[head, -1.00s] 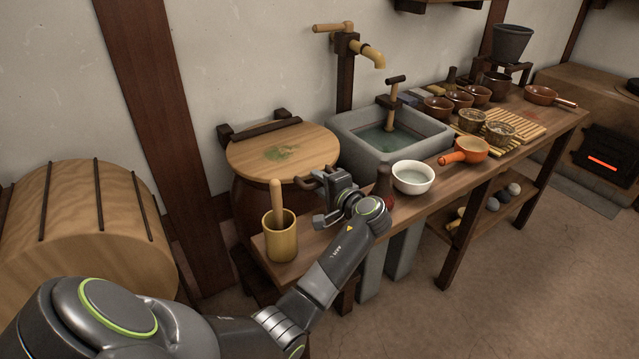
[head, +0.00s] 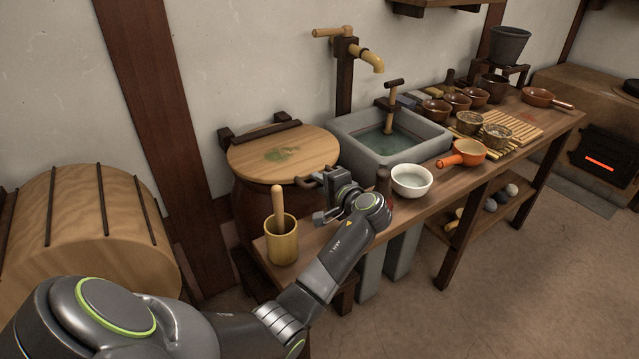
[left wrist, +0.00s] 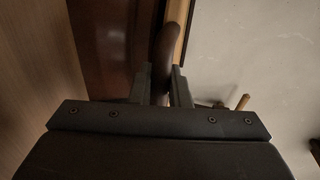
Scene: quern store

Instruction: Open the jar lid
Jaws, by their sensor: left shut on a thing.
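The jar (head: 252,208) is large, dark and round, and stands left of the stone sink. Its round wooden lid (head: 250,155), with a greenish stain, lies flat on top. A dark bar handle (head: 305,181) sticks out at the lid's front right edge. My left gripper (head: 317,182) is at this handle, shut on it. In the left wrist view the curved dark handle (left wrist: 166,45) passes between the two fingers (left wrist: 164,80). The fingertips are partly hidden in the head view. My right gripper is not in view.
A wooden cup (head: 282,241) with a pestle, a small dark bottle (head: 383,180) and a white bowl (head: 411,181) stand on the bench close to my left arm. The stone sink (head: 430,145) is right of the lid. A dark hinge bar (head: 262,134) lies behind the lid.

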